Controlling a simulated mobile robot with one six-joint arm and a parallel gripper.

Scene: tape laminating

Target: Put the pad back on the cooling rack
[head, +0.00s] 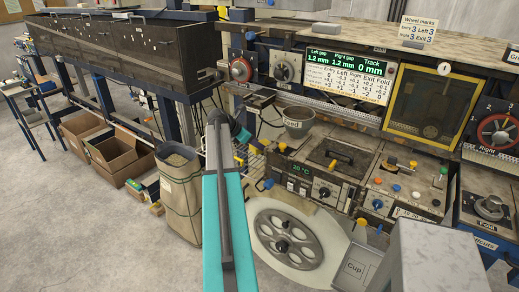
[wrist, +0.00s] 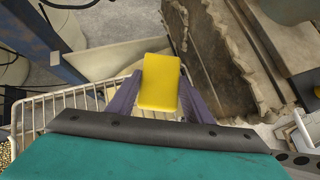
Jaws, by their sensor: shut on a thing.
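My gripper (wrist: 159,96) is shut on a yellow pad (wrist: 159,78); its two purple fingers lie along the pad's left and right sides. The cooling rack (wrist: 60,103), a pale wire grid, shows in the wrist view to the left of and below the pad. The pad appears above the rack's edge; I cannot tell whether they touch. In the head view my teal arm reaches toward the rack (head: 253,160) and hides much of it. A small yellow patch beside the arm there may be the pad.
A worn machine body (wrist: 223,62) stands close to the right of the fingers in the wrist view. In the head view a grey bucket (head: 298,122) and a control box (head: 322,170) stand right of the arm. A brown paper sack (head: 180,195) stands on the floor to the left.

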